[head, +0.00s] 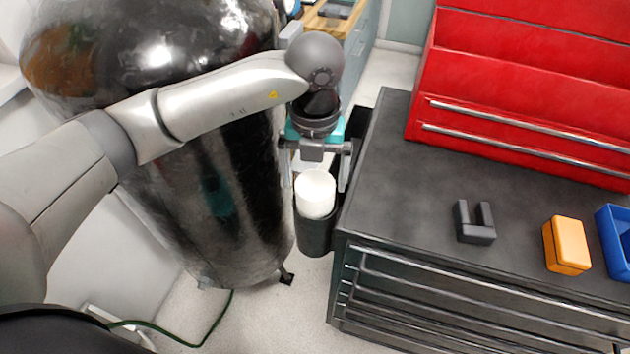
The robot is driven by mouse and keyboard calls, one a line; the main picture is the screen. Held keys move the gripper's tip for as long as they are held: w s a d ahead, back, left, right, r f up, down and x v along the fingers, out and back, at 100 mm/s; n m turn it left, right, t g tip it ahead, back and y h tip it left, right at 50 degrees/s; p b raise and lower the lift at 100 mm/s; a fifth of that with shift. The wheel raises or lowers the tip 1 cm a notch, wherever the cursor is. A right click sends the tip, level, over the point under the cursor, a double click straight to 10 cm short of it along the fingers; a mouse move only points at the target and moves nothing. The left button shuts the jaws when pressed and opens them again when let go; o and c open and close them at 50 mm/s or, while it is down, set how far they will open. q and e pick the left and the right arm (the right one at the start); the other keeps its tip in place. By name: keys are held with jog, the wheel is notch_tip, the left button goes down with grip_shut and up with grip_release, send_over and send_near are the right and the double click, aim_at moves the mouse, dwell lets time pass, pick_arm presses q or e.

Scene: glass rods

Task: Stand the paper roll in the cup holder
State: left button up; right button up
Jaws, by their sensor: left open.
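The white paper roll (315,190) stands nearly upright in the dark cup holder (315,234), with its upper part showing above the rim. The holder sits at the left side of the dark tool cabinet. My left gripper (316,160) is open and empty, right behind and above the roll in the picture. One finger shows to each side of the roll's top. I cannot tell whether either finger touches the roll. The lower part of the roll is hidden inside the holder. My right gripper is not in view.
The cabinet top (400,190) carries a red tool chest (530,75), a dark U-shaped block (475,222), an orange box (567,245) and a blue bin (615,240). A big shiny black tank (235,200) stands close left of the holder. A green cable (215,325) lies on the floor.

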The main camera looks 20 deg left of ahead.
pick_arm(q)
notch_tip(320, 180, up, 12)
jog(key=p, duration=0.1)
jog(key=shift+r, duration=0.2)
dwell(0.8)
